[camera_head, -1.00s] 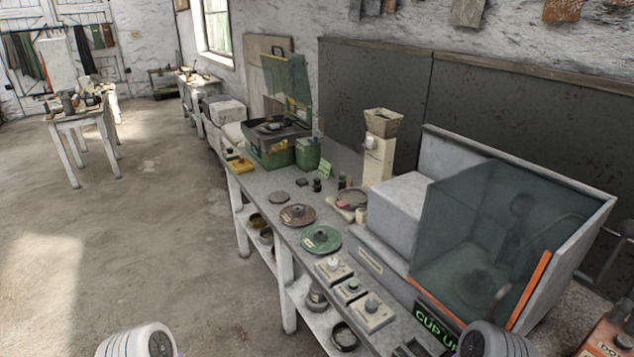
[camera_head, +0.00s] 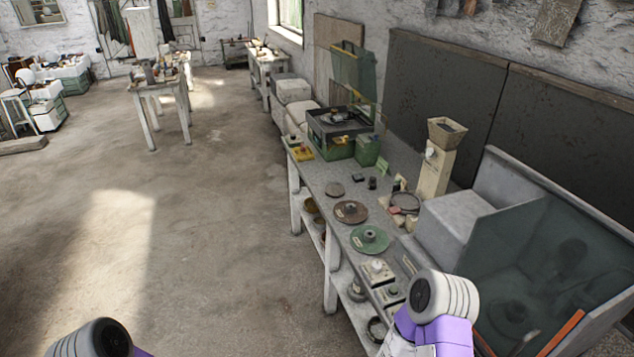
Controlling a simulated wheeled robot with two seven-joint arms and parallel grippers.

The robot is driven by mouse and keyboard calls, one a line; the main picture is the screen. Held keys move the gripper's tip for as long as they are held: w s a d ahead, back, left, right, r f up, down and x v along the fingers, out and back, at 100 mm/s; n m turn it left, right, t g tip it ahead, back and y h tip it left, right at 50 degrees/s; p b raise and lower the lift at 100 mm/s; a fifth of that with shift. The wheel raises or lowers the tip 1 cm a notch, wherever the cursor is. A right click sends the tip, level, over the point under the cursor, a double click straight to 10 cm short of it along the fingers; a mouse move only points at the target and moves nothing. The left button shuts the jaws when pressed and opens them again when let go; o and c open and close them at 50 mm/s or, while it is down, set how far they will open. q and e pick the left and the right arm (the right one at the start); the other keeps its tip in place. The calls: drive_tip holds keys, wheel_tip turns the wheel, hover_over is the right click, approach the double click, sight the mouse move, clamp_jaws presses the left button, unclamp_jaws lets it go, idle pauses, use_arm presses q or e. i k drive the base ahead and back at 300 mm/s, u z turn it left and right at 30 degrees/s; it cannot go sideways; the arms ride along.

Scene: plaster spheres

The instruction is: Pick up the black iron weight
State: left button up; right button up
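Two small dark objects stand near the middle of the long bench, a low one (camera_head: 358,178) and a slightly taller one (camera_head: 372,183). Either might be the black iron weight, but they are too small to tell. Parts of my two arms show at the bottom edge, the left one in the corner and the right one over the near part of the bench. Neither gripper is in view.
The bench (camera_head: 319,187) also holds a green disc (camera_head: 370,239), a brown disc (camera_head: 350,212), a green machine (camera_head: 338,137), a hopper (camera_head: 437,157) and a glass-fronted cabinet (camera_head: 545,265). A far table (camera_head: 157,87) stands beyond open floor (camera_head: 180,220).

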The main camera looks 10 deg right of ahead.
sight(371, 184)
drive_tip(key=u, duration=0.2)
drive_tip(key=i, duration=4.8)
drive_tip(key=z, duration=3.4)
